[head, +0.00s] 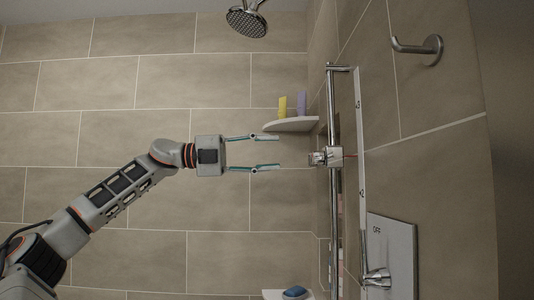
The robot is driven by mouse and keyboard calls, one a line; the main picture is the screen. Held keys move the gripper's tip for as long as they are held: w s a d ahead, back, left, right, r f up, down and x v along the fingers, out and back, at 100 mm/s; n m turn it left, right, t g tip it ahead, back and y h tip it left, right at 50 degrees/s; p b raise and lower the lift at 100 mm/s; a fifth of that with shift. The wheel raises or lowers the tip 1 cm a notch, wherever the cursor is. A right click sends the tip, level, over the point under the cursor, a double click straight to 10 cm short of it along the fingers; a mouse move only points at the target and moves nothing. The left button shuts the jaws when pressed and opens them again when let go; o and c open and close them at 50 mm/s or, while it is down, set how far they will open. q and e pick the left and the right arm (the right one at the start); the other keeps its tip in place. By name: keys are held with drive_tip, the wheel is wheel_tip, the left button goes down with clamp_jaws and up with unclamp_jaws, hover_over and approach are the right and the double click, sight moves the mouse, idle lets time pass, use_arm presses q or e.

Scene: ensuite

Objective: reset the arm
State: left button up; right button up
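My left arm comes in from the lower left in the head view. Its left gripper (278,151) points right, with its two fingers spread apart and nothing between them. The fingertips are a short way left of a chrome slide bracket (328,156) on a vertical shower bar (334,220). The upper finger is just below the upper corner shelf, apparently apart from it. My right gripper is not in view.
The corner shelf (290,126) holds a yellow bottle (282,106) and a purple bottle (301,104). A lower shelf (272,294) holds a blue item (296,291). A shower head (247,22), a hook (420,47) and a valve plate (400,250) are on the walls.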

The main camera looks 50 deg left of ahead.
use_arm(q)
drive_tip(key=shift+f, duration=0.1)
